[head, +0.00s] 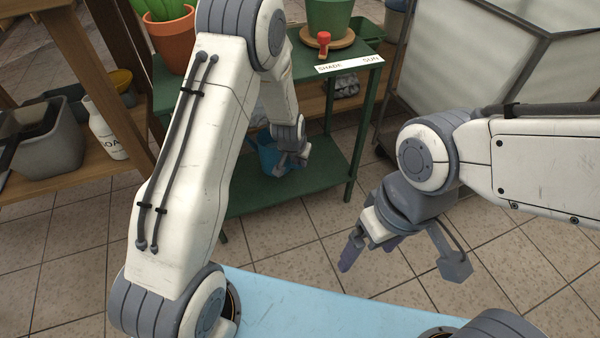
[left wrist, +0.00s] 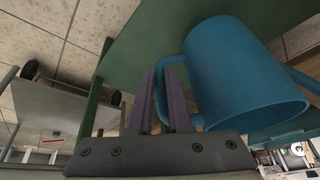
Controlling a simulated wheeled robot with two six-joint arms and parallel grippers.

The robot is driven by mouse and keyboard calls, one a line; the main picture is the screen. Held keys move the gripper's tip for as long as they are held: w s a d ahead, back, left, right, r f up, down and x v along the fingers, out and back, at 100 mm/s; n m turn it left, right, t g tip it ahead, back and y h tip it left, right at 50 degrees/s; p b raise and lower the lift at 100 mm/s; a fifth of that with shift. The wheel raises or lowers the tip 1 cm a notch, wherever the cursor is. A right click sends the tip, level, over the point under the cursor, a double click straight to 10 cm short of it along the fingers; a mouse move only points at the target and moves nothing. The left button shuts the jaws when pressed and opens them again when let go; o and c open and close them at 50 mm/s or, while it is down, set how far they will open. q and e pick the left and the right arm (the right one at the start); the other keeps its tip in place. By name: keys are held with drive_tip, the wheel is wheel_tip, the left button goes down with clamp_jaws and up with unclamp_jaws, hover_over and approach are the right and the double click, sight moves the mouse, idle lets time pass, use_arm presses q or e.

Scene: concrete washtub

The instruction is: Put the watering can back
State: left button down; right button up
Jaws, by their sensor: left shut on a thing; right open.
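The blue watering can (left wrist: 240,75) fills the right half of the left wrist view, its handle between the fingers of my left gripper (left wrist: 165,98). The gripper is shut on it. In the head view the can (head: 268,150) is at the lower shelf (head: 315,165) of the green stand, partly hidden by my left arm and gripper (head: 292,160). I cannot tell whether the can touches the shelf. My right gripper (head: 400,258) is open and empty above the tiled floor, right of the stand.
The stand's top (head: 362,62) holds a terracotta pot (head: 172,38), a green pot (head: 328,16), a small red-topped object (head: 323,44) and a SHADE/SUN strip (head: 348,64). A wooden shelf (head: 75,180) stands left with a grey bin (head: 45,145) and white bottle (head: 104,132).

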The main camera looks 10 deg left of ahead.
use_arm(q)
wheel_tip(320, 180, down, 4)
drive_tip(key=b, duration=0.2)
drive_tip(key=shift+d+r+b, duration=0.1)
drive_tip(key=shift+b, duration=0.25)
drive_tip(key=shift+r, duration=0.1)
drive_tip(key=c, duration=0.8)
unclamp_jaws()
drive_tip(key=shift+c, duration=0.2)
